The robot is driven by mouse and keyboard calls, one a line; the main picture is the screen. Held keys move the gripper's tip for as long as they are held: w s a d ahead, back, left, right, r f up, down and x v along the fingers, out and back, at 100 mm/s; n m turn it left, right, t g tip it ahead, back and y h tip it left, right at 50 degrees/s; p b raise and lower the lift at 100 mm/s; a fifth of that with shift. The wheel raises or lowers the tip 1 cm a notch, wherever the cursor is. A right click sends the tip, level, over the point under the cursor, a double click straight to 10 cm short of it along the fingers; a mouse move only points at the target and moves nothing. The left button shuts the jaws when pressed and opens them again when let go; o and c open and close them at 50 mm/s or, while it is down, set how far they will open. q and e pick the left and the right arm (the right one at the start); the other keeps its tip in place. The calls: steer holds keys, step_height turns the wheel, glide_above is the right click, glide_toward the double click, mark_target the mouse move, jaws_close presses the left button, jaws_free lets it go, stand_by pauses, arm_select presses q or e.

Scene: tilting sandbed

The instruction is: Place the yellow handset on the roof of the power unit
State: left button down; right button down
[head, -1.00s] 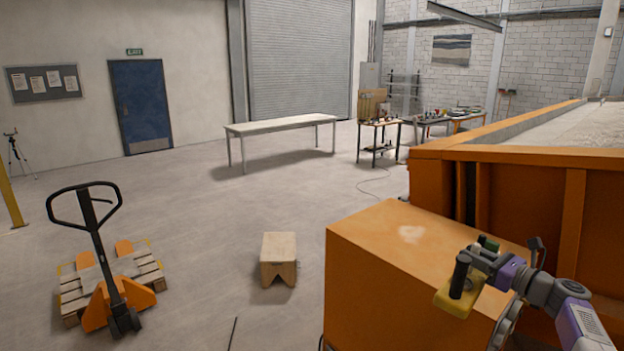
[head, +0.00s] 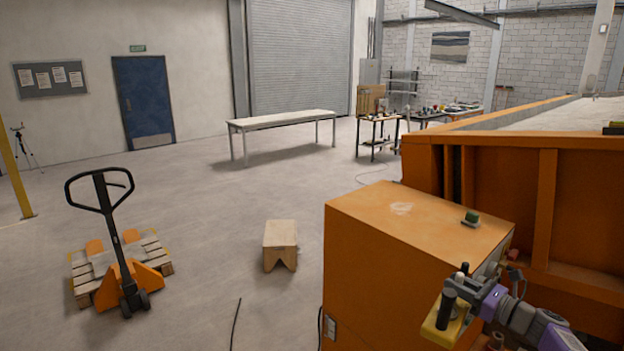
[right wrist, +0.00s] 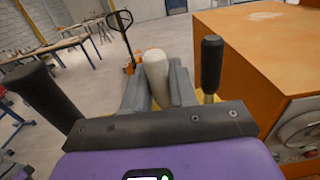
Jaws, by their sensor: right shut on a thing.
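The power unit (head: 365,270) is a large orange box with a flat roof (head: 395,207), right of centre in the head view. The yellow handset (head: 437,326) has black sticks on top. My right gripper (head: 464,300) is shut on it, and in the right wrist view my fingers (right wrist: 158,82) close on a pale grip post (right wrist: 155,68). The handset appears in front of the unit's near panel side, lower in the picture than the roof. In the right wrist view, the unit (right wrist: 262,50) stands right of the handset. My left gripper is not in view.
A small green-topped part (head: 470,219) sits near the roof's right edge; the rest of the roof is bare apart from a pale worn patch. The orange sandbed frame (head: 590,190) stands close behind. A wooden stool (head: 281,240) and pallet truck (head: 120,265) are on the floor left.

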steer(key=s+a+f+n+g+y+b, duration=0.1)
steer(key=s+a+f+b, duration=0.25)
steer(key=f, duration=0.75)
steer(key=s+a+f+n+g+y+b, duration=0.15)
steer(key=s+a+f, duration=0.3)
steer(key=f, duration=0.55)
steer(key=s+a+f+m+t+h+b, duration=0.4)
steer(key=s+a+f+h+b, duration=0.1)
steer(key=s+a+f, duration=0.6)
steer(key=shift+s+a+f+b, duration=0.4)
steer(key=shift+s+f+b, duration=0.4)
steer(key=shift+s+f, duration=0.6)
